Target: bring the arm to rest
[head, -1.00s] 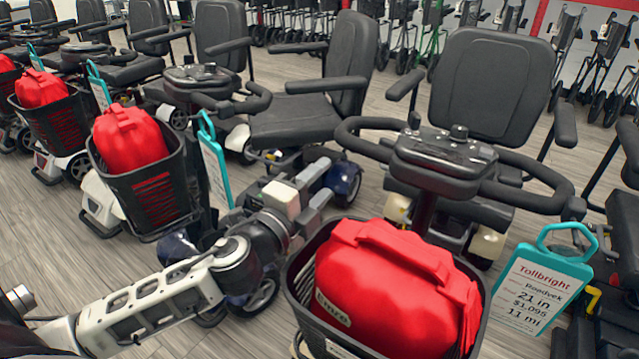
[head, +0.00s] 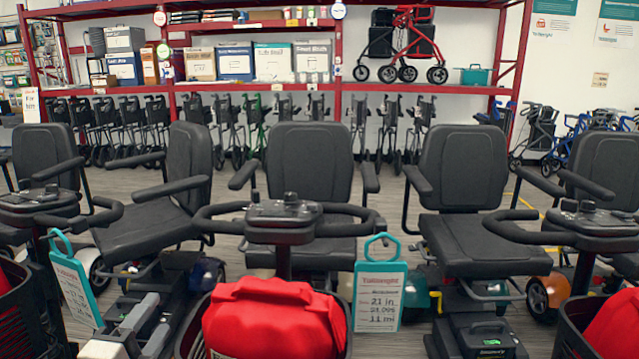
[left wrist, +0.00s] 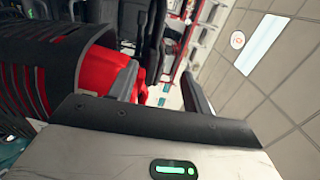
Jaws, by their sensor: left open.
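My left gripper (head: 146,324) shows low at the left of the head view, its fingers apart with nothing seen between them. It is beside the black front basket (head: 186,338) of the middle scooter, which holds a red bag (head: 275,322). In the left wrist view, the two grey fingers (left wrist: 160,93) stand apart. A red bag (left wrist: 92,72) in a black basket (left wrist: 45,65) lies left of them there. My right gripper is not in view.
A row of scooters with black seats (head: 309,165) stands close ahead. A teal-framed price tag (head: 379,295) hangs right of the middle bag, another (head: 75,284) at the left. Folded walkers and a red shelf rack (head: 325,88) stand behind. Some grey floor shows between.

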